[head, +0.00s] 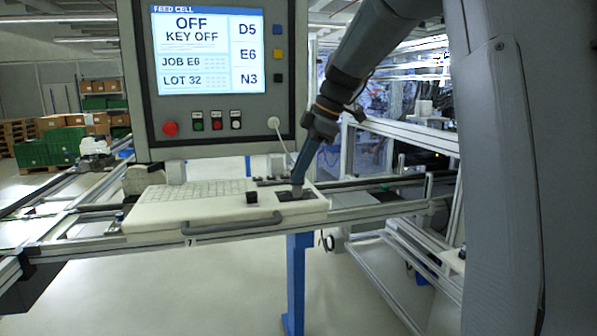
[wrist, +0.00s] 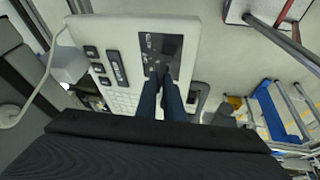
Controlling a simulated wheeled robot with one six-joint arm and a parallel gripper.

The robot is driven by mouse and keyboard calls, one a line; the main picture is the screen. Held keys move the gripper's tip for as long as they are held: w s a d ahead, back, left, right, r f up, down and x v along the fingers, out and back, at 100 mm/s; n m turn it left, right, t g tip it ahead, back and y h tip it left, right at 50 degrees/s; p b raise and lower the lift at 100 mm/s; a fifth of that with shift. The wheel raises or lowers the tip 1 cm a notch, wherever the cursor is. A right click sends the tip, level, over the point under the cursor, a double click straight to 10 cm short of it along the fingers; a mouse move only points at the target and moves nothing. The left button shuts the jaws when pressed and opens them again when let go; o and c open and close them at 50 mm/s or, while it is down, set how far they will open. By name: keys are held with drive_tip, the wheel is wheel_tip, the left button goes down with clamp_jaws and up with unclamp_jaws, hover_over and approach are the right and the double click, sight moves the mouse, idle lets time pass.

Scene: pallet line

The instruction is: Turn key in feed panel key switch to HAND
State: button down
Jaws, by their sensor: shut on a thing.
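The feed panel's screen (head: 208,50) reads OFF and KEY OFF, with JOB E6 and LOT 32 below. The dark key switch plate (wrist: 151,42) is set in the pale console (head: 215,210), at its right end in the head view. My gripper (wrist: 165,78) points down at this plate, and it also shows in the head view (head: 298,187). Its two blue fingers are close together, shut on the key. The key itself is hidden between the fingertips. The small marks on the plate are too small to read.
A red button (head: 170,128) and several small buttons sit below the screen. The console carries a keyboard (head: 200,191), a black knob (head: 252,197) and a front handle (head: 232,228). A white cable (head: 284,143) hangs behind my gripper. Aluminium rails run on both sides.

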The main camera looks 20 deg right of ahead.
drive_tip(key=shift+w+d+n+g, duration=0.1)
drive_tip(key=shift+n+g, duration=0.2)
drive_tip(key=shift+n, duration=0.4)
drive_tip(key=n, duration=0.2)
drive_tip(key=n+g+p, duration=0.1)
drive_tip(key=shift+w+d+n+g+y, duration=0.1)
drive_tip(key=shift+w+n+g+y, duration=0.05)
drive_tip(key=shift+n+g+y, duration=0.2)
drive_tip(key=n+g+p, duration=0.1)
drive_tip(key=n, duration=0.1)
drive_tip(key=n+g+p, duration=0.1)
drive_tip(key=n, duration=0.2)
drive_tip(key=shift+w, duration=0.15)
drive_tip(key=c, duration=1.3)
unclamp_jaws()
drive_tip(key=shift+c, duration=0.2)
drive_tip(key=shift+r, duration=0.1)
drive_tip(key=shift+r+p, duration=2.35)
drive_tip(key=shift+r, duration=1.05)
